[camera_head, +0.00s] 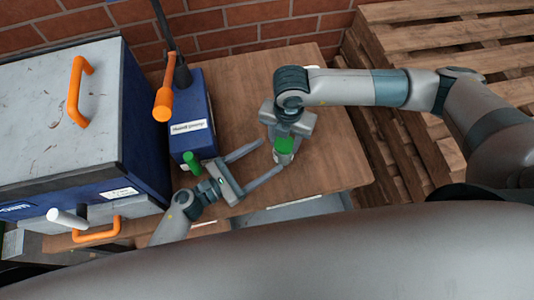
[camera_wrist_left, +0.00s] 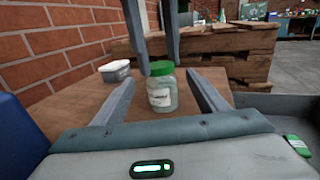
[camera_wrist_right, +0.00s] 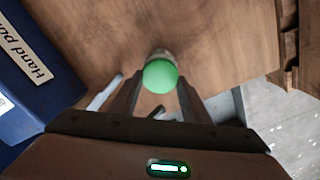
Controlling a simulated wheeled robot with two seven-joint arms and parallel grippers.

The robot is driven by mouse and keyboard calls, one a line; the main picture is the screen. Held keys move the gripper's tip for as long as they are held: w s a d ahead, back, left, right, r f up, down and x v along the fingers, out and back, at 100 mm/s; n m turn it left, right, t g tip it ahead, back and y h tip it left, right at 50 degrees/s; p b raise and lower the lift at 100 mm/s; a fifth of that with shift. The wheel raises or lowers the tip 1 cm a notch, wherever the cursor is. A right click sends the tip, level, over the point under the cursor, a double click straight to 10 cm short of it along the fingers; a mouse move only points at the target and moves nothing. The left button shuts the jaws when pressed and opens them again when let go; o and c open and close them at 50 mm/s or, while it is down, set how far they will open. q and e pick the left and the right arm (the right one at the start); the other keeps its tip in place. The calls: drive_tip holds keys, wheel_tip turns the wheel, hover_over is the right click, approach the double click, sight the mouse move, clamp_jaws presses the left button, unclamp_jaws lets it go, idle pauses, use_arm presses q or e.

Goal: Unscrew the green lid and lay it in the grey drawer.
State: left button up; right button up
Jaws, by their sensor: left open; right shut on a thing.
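A clear jar with a white label (camera_wrist_left: 162,97) stands upright on the wooden table. Its green lid (camera_head: 284,144) is on top and also shows in the left wrist view (camera_wrist_left: 161,68) and the right wrist view (camera_wrist_right: 160,76). My right gripper (camera_head: 286,138) is above the jar, shut on the lid. My left gripper (camera_head: 264,157) is low over the table, open, its two fingers spread and pointing at the jar's sides; I cannot tell how far they reach around it. The grey drawer (camera_head: 290,211) shows partly below the table's front edge.
A large blue case with a grey top (camera_head: 50,85) is further left. A small grey tub (camera_wrist_left: 115,71) stands at the back. Wooden pallets (camera_head: 440,45) lie right.

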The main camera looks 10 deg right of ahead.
use_arm(q)
drive_tip(key=shift+o, duration=0.6)
